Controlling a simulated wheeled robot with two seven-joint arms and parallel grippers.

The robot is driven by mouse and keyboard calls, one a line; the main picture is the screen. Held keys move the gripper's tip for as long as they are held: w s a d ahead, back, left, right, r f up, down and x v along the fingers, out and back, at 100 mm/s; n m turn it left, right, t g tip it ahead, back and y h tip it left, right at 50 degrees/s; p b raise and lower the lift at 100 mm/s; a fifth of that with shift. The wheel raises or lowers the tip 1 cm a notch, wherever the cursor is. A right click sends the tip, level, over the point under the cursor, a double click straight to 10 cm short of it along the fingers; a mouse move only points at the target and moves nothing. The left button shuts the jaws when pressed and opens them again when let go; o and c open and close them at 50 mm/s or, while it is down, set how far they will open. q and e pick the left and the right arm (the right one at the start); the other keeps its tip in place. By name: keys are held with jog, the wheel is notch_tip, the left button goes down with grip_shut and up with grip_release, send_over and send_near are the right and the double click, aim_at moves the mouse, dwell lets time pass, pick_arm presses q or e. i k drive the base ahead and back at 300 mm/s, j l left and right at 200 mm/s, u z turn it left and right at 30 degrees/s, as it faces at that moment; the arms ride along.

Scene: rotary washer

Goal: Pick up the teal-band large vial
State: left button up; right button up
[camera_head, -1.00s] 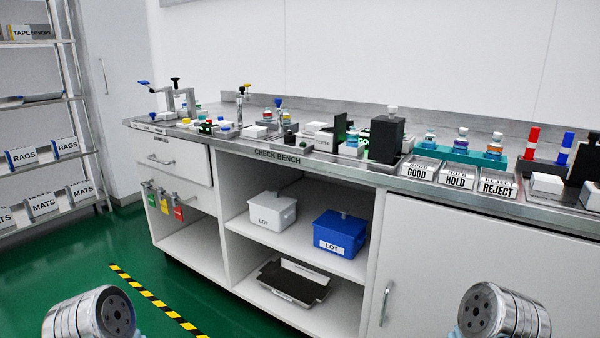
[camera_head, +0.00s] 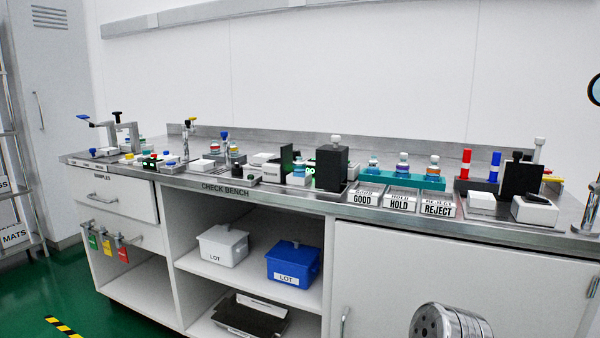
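Several vials stand toward the back of the steel bench. A teal rack (camera_head: 428,183) holds three in a row: one with a teal-blue band (camera_head: 373,166) at the left, one with a purple band (camera_head: 403,167) in the middle and one with an orange band (camera_head: 433,170) at the right. I cannot tell their size class for sure, and their lower parts are hidden in the rack. A metal end of my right arm shows at the bottom right, in front of the bench and well below its top. No gripper fingers are visible.
Trays marked GOOD (camera_head: 365,195), HOLD (camera_head: 400,199) and REJECT (camera_head: 440,204) sit in front of the rack. A black block (camera_head: 331,168) stands left of them. Red (camera_head: 465,164) and blue (camera_head: 494,167) cylinders stand to the right. Below are a white bin (camera_head: 222,245) and blue bin (camera_head: 293,263).

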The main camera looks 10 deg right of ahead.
aim_at(299, 167)
jog(key=i+j+z, duration=0.1)
jog(key=j+z, duration=0.3)
jog(key=j, duration=0.15)
jog(key=j+z, duration=0.35)
jog(key=j, duration=0.25)
jog(key=j+z, duration=0.4)
jog(key=j, duration=0.2)
